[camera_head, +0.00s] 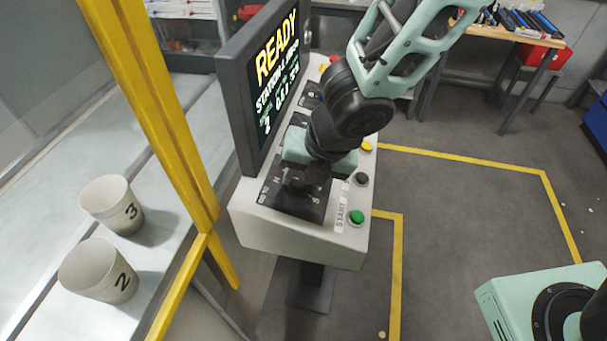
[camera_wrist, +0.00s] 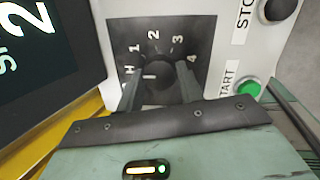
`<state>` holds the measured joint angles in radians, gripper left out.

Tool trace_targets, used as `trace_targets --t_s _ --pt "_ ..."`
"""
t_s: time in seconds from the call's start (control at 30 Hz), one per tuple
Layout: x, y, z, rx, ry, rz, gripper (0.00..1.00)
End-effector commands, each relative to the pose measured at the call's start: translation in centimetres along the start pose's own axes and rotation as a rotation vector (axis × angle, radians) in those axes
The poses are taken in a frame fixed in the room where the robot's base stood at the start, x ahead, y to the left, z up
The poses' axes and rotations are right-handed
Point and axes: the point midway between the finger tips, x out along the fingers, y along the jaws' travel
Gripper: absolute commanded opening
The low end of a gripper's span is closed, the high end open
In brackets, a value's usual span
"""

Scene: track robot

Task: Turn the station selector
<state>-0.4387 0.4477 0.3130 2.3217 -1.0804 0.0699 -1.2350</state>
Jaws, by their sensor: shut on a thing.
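The station selector is a dark round knob (camera_wrist: 160,74) on a black plate with the marks H, 1, 2, 3 and 4 around it, seen in the wrist view. My gripper (camera_wrist: 158,90) has one finger on each side of the knob and is shut on it. A small pale line shows at the knob's left; which mark it points at is unclear. In the head view the selector plate (camera_head: 287,203) lies at the near end of the white console (camera_head: 270,232). My gripper (camera_head: 312,172) is over it and hides most of the knob.
A screen (camera_head: 268,85) reading READY stands at the console's left edge. The green START button (camera_head: 356,217), a black button (camera_head: 361,180) and a yellow button (camera_head: 366,146) are close on the right. A yellow post (camera_head: 160,110) and cups (camera_head: 112,203) stand left. Floor on the right is mostly clear.

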Motion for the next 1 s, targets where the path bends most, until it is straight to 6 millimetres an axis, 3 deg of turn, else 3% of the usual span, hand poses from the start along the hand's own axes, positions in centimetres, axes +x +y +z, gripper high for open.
trace_targets --t_s 0.2,0.23,0.3,0.67,0.77,1.0 --pt "-0.1 0.1 0.1 0.002 -0.003 0.001 0.14" --pt "-0.1 0.1 0.1 0.002 -0.003 0.001 0.4" --pt "-0.1 0.1 0.1 0.002 -0.002 0.001 0.59" --pt "-0.5 0.1 0.1 0.003 -0.001 0.001 0.59" --pt "-1.8 0.1 0.2 0.003 -0.002 0.001 0.59" --pt "-6.9 0.2 0.3 0.006 -0.003 0.0 0.59"
